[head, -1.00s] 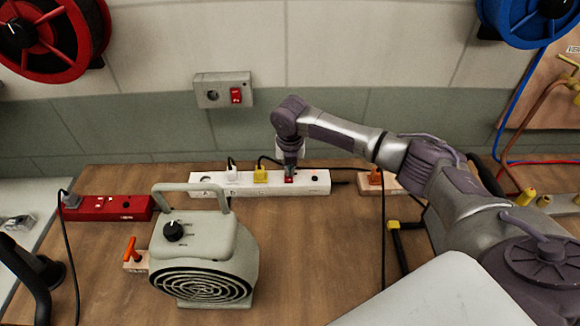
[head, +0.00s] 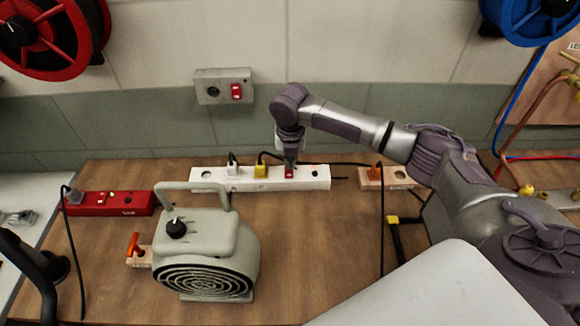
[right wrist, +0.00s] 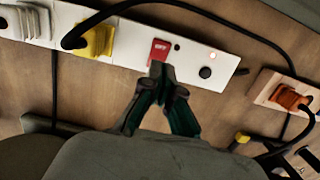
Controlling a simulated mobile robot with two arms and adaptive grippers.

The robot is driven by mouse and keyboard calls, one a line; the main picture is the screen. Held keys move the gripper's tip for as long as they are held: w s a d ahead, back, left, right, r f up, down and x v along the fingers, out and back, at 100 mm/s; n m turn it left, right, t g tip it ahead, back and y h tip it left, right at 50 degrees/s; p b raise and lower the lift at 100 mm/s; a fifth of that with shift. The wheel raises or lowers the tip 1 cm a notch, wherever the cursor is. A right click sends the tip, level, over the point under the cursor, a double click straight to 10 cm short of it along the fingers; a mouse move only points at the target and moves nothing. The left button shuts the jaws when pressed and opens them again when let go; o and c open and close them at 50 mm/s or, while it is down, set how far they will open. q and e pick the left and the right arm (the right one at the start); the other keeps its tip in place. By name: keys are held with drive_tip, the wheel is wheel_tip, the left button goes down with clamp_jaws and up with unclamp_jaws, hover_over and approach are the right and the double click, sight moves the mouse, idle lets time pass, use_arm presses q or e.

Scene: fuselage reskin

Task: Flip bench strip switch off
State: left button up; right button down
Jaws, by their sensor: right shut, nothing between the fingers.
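A white power strip (head: 212,180) lies on the wooden bench, with a white plug and a yellow plug (head: 260,171) in it. Its red rocker switch (head: 289,173) is right of the yellow plug; the switch also shows in the right wrist view (right wrist: 160,50). My right gripper (head: 289,163) is shut and empty, pointing down at the switch. In the right wrist view its closed fingertips (right wrist: 161,68) are at the switch's near edge; I cannot tell whether they touch. A small light (right wrist: 213,56) glows on the strip. My left gripper is not in view.
A grey fan heater (head: 205,250) with a handle stands in front of the strip. A red power strip (head: 108,204) lies at the left. A wooden block with an orange plug (head: 376,173) is to the right. A grey wall box (head: 223,87) has another red switch. Black cables cross the bench.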

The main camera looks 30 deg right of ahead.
sight(290, 174)
wheel_tip(290, 174, up, 8)
drive_tip(key=shift+s+a+r, duration=0.2)
drive_tip(key=shift+s+a, duration=0.05)
drive_tip(key=shift+s, duration=0.2)
drive_tip(key=m+b, duration=0.1)
drive_tip(key=m, duration=0.5)
drive_tip(key=r+m, duration=0.1)
drive_tip(key=m, duration=0.5)
drive_tip(key=w+r+m+b, duration=0.1)
drive_tip(key=m, duration=0.5)
drive_tip(key=shift+d+r+b, duration=0.15)
drive_tip(key=shift+d+b, duration=0.05)
drive_tip(key=shift+b, duration=0.15)
drive_tip(key=f+p, duration=0.1)
drive_tip(key=f, duration=0.3)
drive_tip(key=w+f+p, duration=0.1)
drive_tip(key=f, duration=0.4)
drive_tip(key=f+p, duration=0.1)
drive_tip(key=f, duration=0.4)
drive_tip(key=shift+w+d, duration=0.3)
drive_tip(key=shift+d, duration=0.1)
